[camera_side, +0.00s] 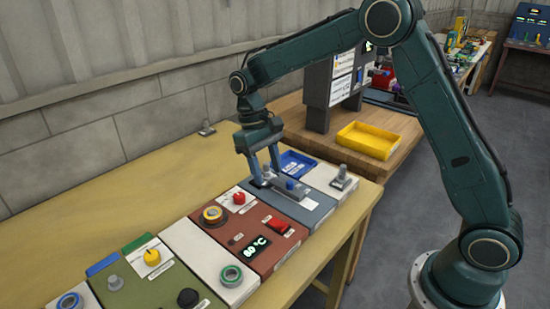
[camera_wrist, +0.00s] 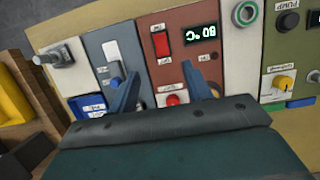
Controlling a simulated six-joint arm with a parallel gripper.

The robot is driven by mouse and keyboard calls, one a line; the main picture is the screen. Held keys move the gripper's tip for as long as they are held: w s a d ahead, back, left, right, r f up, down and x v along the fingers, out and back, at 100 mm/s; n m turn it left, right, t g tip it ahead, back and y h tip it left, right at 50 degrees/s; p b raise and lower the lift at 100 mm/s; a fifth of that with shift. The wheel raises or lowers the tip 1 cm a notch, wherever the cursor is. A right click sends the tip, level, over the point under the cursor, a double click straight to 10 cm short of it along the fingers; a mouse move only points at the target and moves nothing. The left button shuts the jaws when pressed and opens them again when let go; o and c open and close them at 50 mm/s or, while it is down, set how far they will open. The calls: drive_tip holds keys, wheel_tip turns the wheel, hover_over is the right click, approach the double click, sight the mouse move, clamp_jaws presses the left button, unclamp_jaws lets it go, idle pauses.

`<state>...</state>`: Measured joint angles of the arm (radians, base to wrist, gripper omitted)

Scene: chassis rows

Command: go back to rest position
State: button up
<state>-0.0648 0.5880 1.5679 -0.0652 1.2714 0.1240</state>
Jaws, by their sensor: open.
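My gripper (camera_side: 264,172) hangs at the end of my green arm, pointing down over the grey-blue panel (camera_side: 310,216) in the row of modules. Its two fingers are spread apart with nothing seen between them. In the wrist view my gripper (camera_wrist: 160,88) shows both blue-grey fingers apart, one over the grey-blue panel and one over the red-brown panel (camera_wrist: 158,75). A blue knob (camera_wrist: 117,82) on the grey-blue panel is beside the left finger. I cannot tell whether the fingers touch anything.
The red-brown panel carries a red switch (camera_side: 279,227) and a display (camera_side: 257,248) reading about 80 °C. A blue tray (camera_side: 298,164) lies behind the panels. A yellow tray (camera_side: 366,141) sits on the wooden table (camera_side: 300,139) behind. The yellow tabletop (camera_side: 110,215) is clear at the left.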

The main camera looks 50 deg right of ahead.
drive_tip(key=s+d+r+t, duration=0.3)
drive_tip(key=s+r+t, duration=0.3)
drive_tip(key=s+r, duration=1.05)
drive_tip(key=s+f+t, duration=0.2)
drive_tip(key=s+f, duration=0.1)
drive_tip(key=s, duration=0.7)
drive_tip(key=shift+d+t, duration=0.35)
drive_tip(key=shift+t, duration=0.05)
